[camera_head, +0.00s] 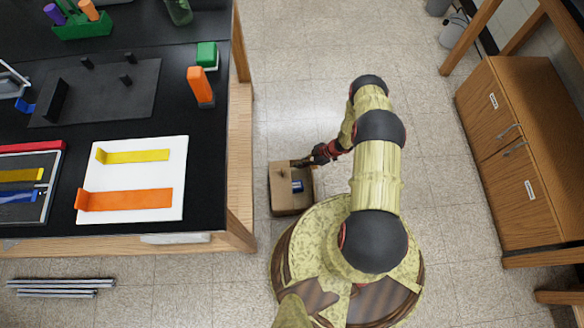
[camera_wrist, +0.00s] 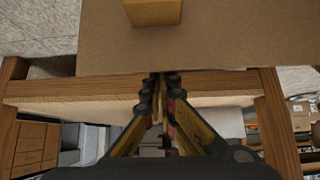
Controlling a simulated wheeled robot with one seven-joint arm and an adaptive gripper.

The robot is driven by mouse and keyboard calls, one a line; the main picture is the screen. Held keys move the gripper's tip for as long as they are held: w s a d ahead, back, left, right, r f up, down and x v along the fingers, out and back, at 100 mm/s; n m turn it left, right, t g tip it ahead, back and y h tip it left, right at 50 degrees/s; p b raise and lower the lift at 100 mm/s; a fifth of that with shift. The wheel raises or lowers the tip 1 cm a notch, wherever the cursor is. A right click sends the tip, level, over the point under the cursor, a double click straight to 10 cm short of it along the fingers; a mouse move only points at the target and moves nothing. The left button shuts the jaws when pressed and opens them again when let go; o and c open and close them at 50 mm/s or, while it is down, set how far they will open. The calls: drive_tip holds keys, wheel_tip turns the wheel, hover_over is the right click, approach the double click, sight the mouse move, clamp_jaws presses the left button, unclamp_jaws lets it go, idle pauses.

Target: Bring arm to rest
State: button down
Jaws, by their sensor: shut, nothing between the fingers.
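My arm bends out over the floor to the right of the black-topped table in the head view. My gripper (camera_head: 300,162) is at the upper edge of a small open cardboard box (camera_head: 292,207) beside my base, pointing left toward the table. I cannot tell how high it is above the box. In the wrist view my gripper (camera_wrist: 160,78) has its fingertips together, with nothing held between them.
The black-topped table (camera_head: 215,150) has a wooden edge close to my gripper. It holds a white board (camera_head: 130,198) with yellow and orange strips, and an orange block (camera_head: 201,82). A blue item (camera_head: 297,186) lies in the box. A wooden cabinet (camera_head: 540,130) stands at right.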

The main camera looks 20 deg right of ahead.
drive_tip(key=shift+v, duration=2.35)
